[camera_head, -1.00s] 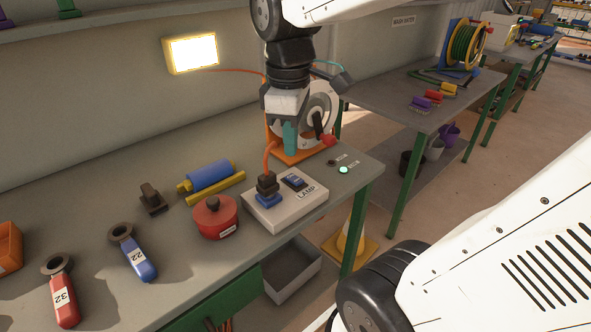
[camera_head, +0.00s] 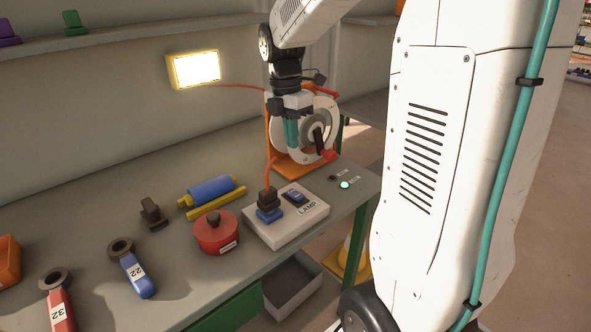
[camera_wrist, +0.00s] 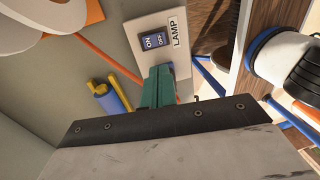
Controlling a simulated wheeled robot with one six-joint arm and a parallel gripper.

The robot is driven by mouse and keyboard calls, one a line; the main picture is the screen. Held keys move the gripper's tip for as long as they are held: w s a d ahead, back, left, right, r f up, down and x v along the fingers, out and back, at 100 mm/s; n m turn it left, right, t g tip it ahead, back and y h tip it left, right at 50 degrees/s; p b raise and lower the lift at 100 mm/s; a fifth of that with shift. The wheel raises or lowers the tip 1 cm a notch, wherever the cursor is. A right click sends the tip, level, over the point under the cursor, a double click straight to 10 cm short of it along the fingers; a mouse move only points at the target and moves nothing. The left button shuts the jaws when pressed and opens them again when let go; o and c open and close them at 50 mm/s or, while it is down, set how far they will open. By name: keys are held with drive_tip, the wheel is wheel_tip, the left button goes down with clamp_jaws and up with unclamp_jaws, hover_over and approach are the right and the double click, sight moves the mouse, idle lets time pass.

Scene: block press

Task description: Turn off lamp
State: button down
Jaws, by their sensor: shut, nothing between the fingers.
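The lamp (camera_head: 194,69) on the wall is lit, a bright panel in a yellow frame. A pale switch box (camera_head: 268,234) labelled LAMP sits near the bench's front edge. It carries a blue rocker switch (camera_head: 294,196), marked ON and OFF in the wrist view (camera_wrist: 157,42); I cannot tell which side is pressed. A plug with an orange cable sits beside the switch. My gripper (camera_head: 291,145) is shut and empty, above the bench near the box and apart from the switch. Its teal fingers (camera_wrist: 158,78) also show in the wrist view, covering part of the box.
An orange cable reel (camera_head: 313,125) stands behind my gripper. A red pot (camera_head: 215,234) is left of the box, with a blue roller (camera_head: 208,190) behind it. A small green light (camera_head: 345,185) is right of the box. Tools labelled 22 (camera_head: 133,270) and 32 lie farther left.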

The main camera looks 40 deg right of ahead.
sight(299, 196)
drive_tip(key=f, duration=0.4)
drive_tip(key=s+f, duration=0.1)
drive_tip(key=f, duration=0.4)
drive_tip(key=s+f, duration=0.1)
drive_tip(key=f, duration=0.3)
drive_tip(key=shift+f, duration=0.2)
drive_tip(key=shift+d, duration=0.1)
